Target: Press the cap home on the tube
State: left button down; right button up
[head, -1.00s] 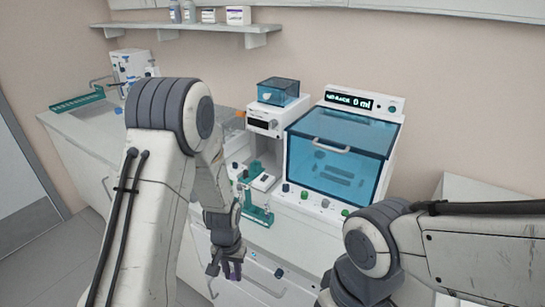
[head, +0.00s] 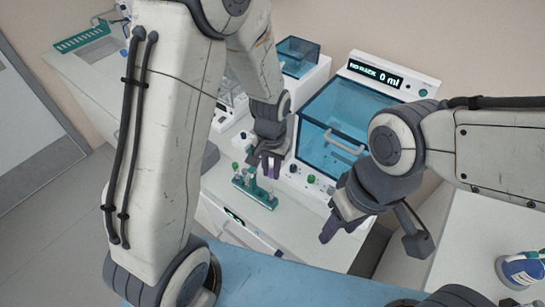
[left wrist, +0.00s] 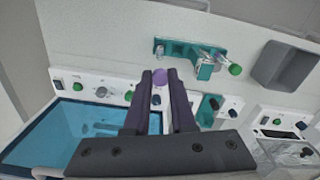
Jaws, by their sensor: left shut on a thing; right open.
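My left gripper (head: 268,168) is over the counter, just behind the teal rack (head: 243,184) in the head view. In the left wrist view its two dark purple fingers (left wrist: 160,82) are shut on a round purple cap (left wrist: 159,76) at their tips. The teal rack (left wrist: 178,46) lies beyond the cap there, with a small clear tube (left wrist: 159,51) at its left end and a green cap (left wrist: 235,69) by its right end. Whether the purple cap touches a tube cannot be told. My right gripper (head: 327,228) is open and empty, low at the right of the rack.
A cabinet with a blue glass front (head: 350,120) stands behind, with knobs along its lower edge. A grey bin (left wrist: 287,66) stands beside the rack. A blue surface (head: 290,280) crosses the bottom, and a white table (head: 470,240) is at right.

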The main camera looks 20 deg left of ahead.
pick_arm(q)
jog(key=b, duration=0.4)
send_over(271, 189)
jog(key=shift+f, duration=2.8)
jog(key=shift+f, duration=0.35)
jog(key=shift+f+b, duration=0.3)
jog(key=shift+b, duration=0.15)
jog(key=c, duration=0.7)
grip_release()
jog(key=shift+r, duration=0.1)
